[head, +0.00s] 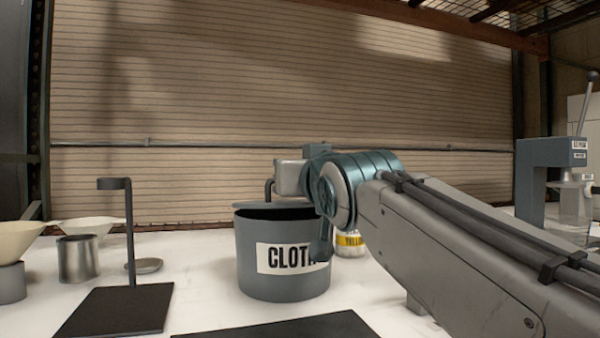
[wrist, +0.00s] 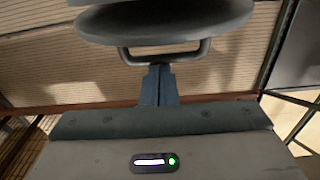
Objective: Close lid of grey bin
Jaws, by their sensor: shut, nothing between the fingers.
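The grey bin (head: 284,276), labelled CLOTH, stands on the white table in the head view. Its lid (head: 250,205) sits tilted above the rim, with a dark opening showing beneath it. In the wrist view the picture is upside down; the lid (wrist: 165,29) shows close up with its bar handle (wrist: 190,53). My gripper (wrist: 160,69) is shut and empty, its fingertips at the middle of the handle. I cannot tell whether they touch it. In the head view the hand is over the bin and its fingertips are not clearly visible.
A yellow-labelled container (head: 350,243) stands behind the bin, partly hidden by my arm. A black stand (head: 131,230), a metal cup (head: 78,259) and funnels (head: 20,238) are at left. A dark mat (head: 300,329) lies in front. A grey machine (head: 540,180) stands at right.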

